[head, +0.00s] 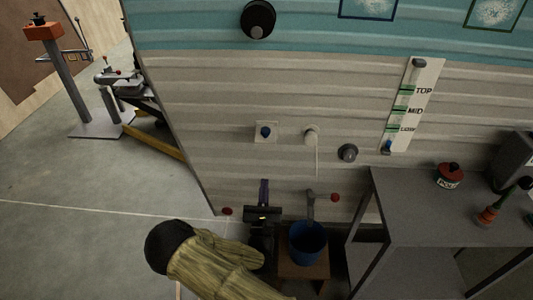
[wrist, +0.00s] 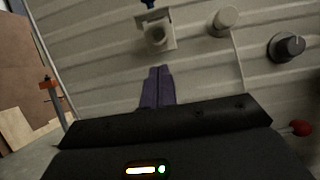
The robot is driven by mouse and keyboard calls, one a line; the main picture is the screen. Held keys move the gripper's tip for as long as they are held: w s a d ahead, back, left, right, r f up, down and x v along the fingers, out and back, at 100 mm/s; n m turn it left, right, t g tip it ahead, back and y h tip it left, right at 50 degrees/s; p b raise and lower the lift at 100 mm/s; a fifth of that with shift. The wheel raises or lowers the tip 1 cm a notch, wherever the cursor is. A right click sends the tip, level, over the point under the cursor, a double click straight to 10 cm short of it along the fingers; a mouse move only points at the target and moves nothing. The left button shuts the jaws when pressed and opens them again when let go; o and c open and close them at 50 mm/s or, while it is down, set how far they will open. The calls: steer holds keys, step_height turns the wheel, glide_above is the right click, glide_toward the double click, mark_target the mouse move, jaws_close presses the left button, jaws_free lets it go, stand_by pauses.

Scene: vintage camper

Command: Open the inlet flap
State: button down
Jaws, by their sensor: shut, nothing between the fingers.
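I cannot tell how far the flap stands open. My gripper (head: 263,182) is below the plate and apart from it, its purple fingers pointing up towards it. In the wrist view the fingers (wrist: 158,69) are together and empty.
Right of the inlet are a pale round fitting (head: 311,133) with a hanging cord and a dark knob (head: 348,152). A blue bucket (head: 307,245) stands on a low stool beside my arm. A grey table (head: 433,222) stands at right.

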mark_target(266, 131)
steer(key=w+r+b, duration=0.1)
steer(key=w+r, duration=0.7)
steer(key=shift+d+r, duration=0.2)
stand_by(0.4)
steer(key=shift+r, duration=0.1)
